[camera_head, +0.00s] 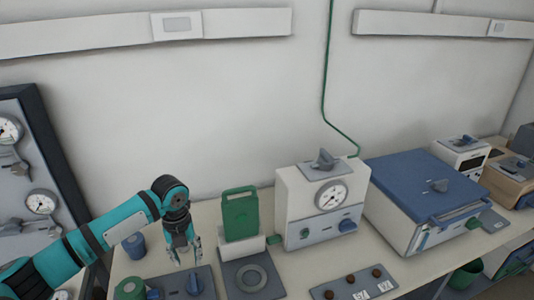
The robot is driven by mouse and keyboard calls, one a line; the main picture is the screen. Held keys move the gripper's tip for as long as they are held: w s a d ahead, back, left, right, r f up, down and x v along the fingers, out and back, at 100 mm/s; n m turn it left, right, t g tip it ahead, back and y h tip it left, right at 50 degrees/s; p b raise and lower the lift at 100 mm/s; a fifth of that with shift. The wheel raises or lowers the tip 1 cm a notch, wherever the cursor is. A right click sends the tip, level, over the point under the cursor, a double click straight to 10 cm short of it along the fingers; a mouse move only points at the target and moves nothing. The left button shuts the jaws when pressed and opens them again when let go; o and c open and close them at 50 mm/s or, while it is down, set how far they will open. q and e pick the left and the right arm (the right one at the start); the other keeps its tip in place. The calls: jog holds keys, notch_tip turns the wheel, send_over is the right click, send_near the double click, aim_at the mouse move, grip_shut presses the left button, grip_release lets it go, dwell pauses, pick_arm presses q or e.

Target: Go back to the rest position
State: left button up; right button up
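My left arm comes in from the lower left, with its teal links reaching over the left part of the bench. My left gripper (187,256) points down above the bench, just left of a green-and-white holder (240,215). Its fingers look apart, with nothing between them. A grey panel with blue knobs (193,283) lies below the gripper. My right gripper is not in view.
A white box with a round gauge (330,196) and a blue-topped furnace (412,185) stand on the bench to the right. A blue cup (134,245) and a green round item (130,289) are near my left forearm. A gauge board (40,170) stands at the left.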

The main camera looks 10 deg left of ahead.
pick_arm(q)
jog(key=s+d+f+n, duration=0.3)
jog(key=s+d, duration=0.1)
jog(key=d, duration=0.1)
jog(key=s+d+f+n+t+h, duration=0.1)
jog(key=s+d+f+n, duration=0.2)
jog(key=d, duration=0.3)
jog(key=s+d+f+n+h, duration=0.1)
jog(key=s+d+f+n, duration=0.2)
jog(key=s+d+n, duration=0.1)
jog(key=shift+s+d+t, duration=0.4)
jog(key=shift+s+d, duration=0.5)
jog(key=shift+d, duration=0.3)
jog(key=s+a+r+n+t+y, duration=0.1)
jog(key=s+a+n, duration=0.2)
jog(key=s+n, duration=0.5)
jog(key=s+a+r+n+t+y, duration=0.1)
jog(key=s+a+n, duration=0.2)
jog(key=s+n, duration=0.5)
notch_tip(320, 180, down, 27)
jog(key=w+n+g+b, duration=0.1)
jog(key=w+n+g, duration=0.1)
jog(key=s+a+f+b, duration=0.1)
jog(key=s+a+f, duration=0.1)
jog(key=s+f, duration=1.5)
jog(key=shift+a+f+m+g, duration=0.25)
jog(key=shift+f+m+g, duration=0.05)
jog(key=shift+f+g, duration=0.1)
